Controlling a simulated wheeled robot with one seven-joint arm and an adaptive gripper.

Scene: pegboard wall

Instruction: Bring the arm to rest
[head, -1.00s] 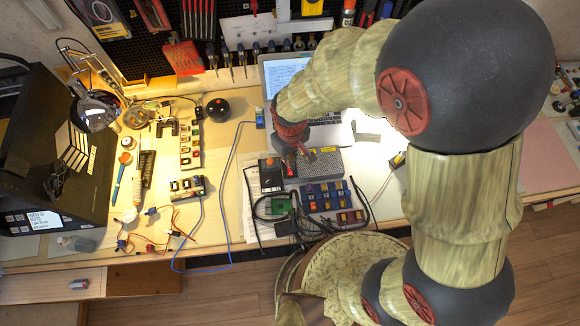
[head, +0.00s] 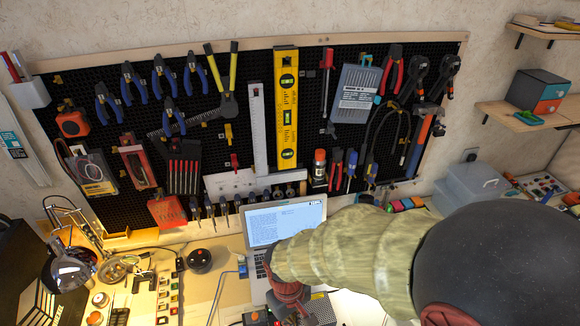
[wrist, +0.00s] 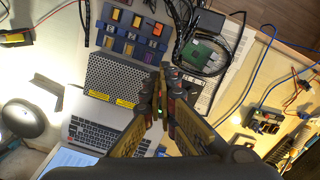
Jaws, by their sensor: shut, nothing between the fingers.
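My arm (head: 350,250) reaches in from the lower right in the head view, over the workbench. My gripper (wrist: 163,85) points down in the wrist view, its fingers together and empty. It is over the bench beside a grey perforated metal box (wrist: 120,78), apparently above the surface; the exact height is unclear. In the head view the wrist end of the arm shows near the bottom edge, in front of the laptop (head: 285,222), and the fingertips are not clearly visible.
The pegboard (head: 225,60) with hanging tools rises behind the bench. The wrist view shows a blue bin rack (wrist: 130,38), a green circuit board (wrist: 205,58), black cables and the laptop keyboard (wrist: 95,135) around the gripper. A desk lamp (head: 72,268) stands at left.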

